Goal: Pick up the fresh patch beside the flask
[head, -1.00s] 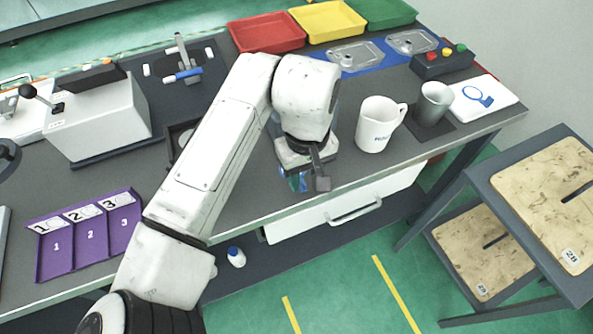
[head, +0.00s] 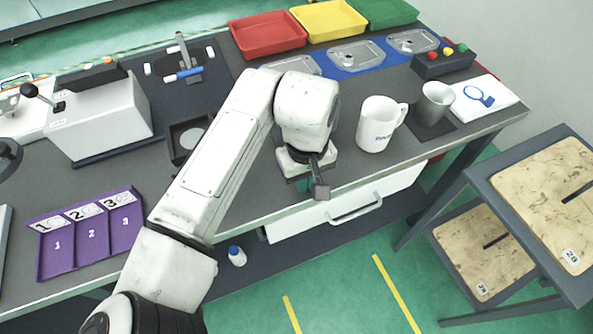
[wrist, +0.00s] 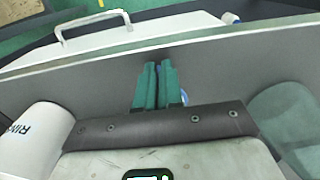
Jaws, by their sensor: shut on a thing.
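My gripper (head: 306,187) is at the front edge of the grey bench, below my wrist. In the wrist view its two green fingers (wrist: 157,88) are almost together over the bench top. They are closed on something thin. Only a small blue piece (wrist: 185,98) shows beside the right finger; I take it for the fresh patch, mostly hidden by the fingers. A dark green, see-through rounded thing (wrist: 285,118) stands at the right of the wrist view; it may be the flask, but I cannot tell. In the head view my arm hides that area.
A white mug (head: 377,128) stands right of my gripper, with a grey cup (head: 433,103) beyond it. A purple numbered tray (head: 91,232) lies at the left. Red, yellow and green trays line the back. A drawer handle (head: 355,209) juts out below the bench edge.

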